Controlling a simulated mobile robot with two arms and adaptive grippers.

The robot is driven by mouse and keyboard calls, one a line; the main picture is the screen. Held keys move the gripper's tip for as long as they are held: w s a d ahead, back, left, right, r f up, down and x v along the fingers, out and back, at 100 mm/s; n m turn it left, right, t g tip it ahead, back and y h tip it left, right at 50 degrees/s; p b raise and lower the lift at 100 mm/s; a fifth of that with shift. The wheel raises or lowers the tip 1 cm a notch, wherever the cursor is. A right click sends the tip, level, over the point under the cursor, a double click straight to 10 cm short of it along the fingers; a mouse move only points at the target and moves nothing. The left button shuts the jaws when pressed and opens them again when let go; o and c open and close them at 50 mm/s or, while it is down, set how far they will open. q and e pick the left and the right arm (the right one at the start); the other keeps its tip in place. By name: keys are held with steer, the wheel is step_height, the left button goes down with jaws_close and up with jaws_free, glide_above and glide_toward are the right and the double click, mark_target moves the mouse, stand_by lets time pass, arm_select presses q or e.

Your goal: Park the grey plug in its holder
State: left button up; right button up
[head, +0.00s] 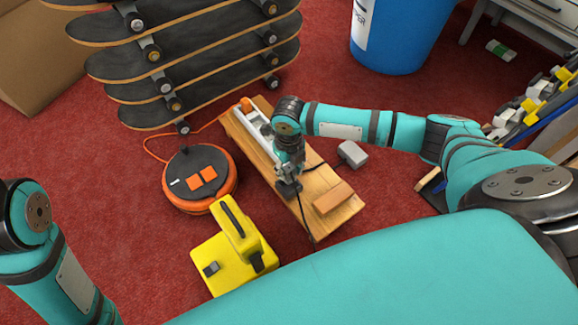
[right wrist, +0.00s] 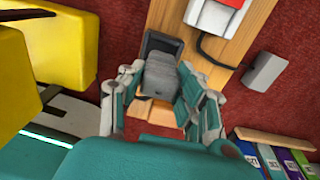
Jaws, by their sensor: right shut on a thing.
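My right gripper (head: 288,188) is over the wooden board (head: 262,158), pointing down. In the right wrist view its fingers (right wrist: 158,92) are shut on the grey plug (right wrist: 163,78). A dark, open-topped holder (right wrist: 162,42) on the board shows just behind the plug. The plug overlaps it in the picture; I cannot tell whether the plug is inside it or above it. In the head view the gripper mostly hides plug and holder. My left arm shows at the left edge, but its gripper is out of view.
A white power strip (right wrist: 212,14) lies on the board; a wooden block (head: 333,197) is at its near end. A grey box (head: 352,153) is right of the board. An orange cable reel (head: 197,178) and yellow case (head: 233,250) stand left. Stacked skateboards (head: 205,55) are behind.

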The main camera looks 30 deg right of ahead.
mark_target(289, 177)
stand_by(0.4)
steer(key=shift+f, duration=2.3)
stand_by(3.9)
steer(key=o, duration=1.2)
steer(key=shift+c, duration=0.2)
steer(key=shift+r, duration=0.1)
step_height(289, 177, up, 12)
steer(key=shift+f, duration=0.1)
